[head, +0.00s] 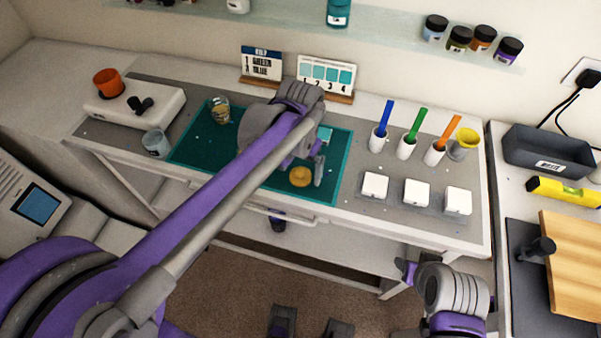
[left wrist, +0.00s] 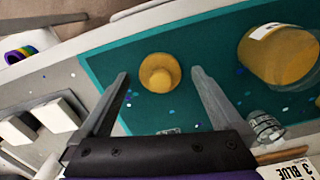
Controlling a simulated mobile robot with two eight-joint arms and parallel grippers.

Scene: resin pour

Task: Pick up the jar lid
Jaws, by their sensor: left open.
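The jar lid (head: 300,176) is a round, amber-yellow disc with a raised knob. It lies on the teal mat (head: 335,165) near the table's front edge. My left gripper (head: 304,168) is open and empty above it, fingers pointing down. In the left wrist view the lid (left wrist: 159,72) shows between the two spread fingertips, with a gap on each side.
A glass with amber contents (head: 220,111) and a grey cup (head: 155,143) are on the left. White blocks (head: 417,193) and cups with coloured handles (head: 405,147) stand on the right. A small clear glass (left wrist: 265,128) stands near the left gripper. Cards (head: 326,75) stand behind.

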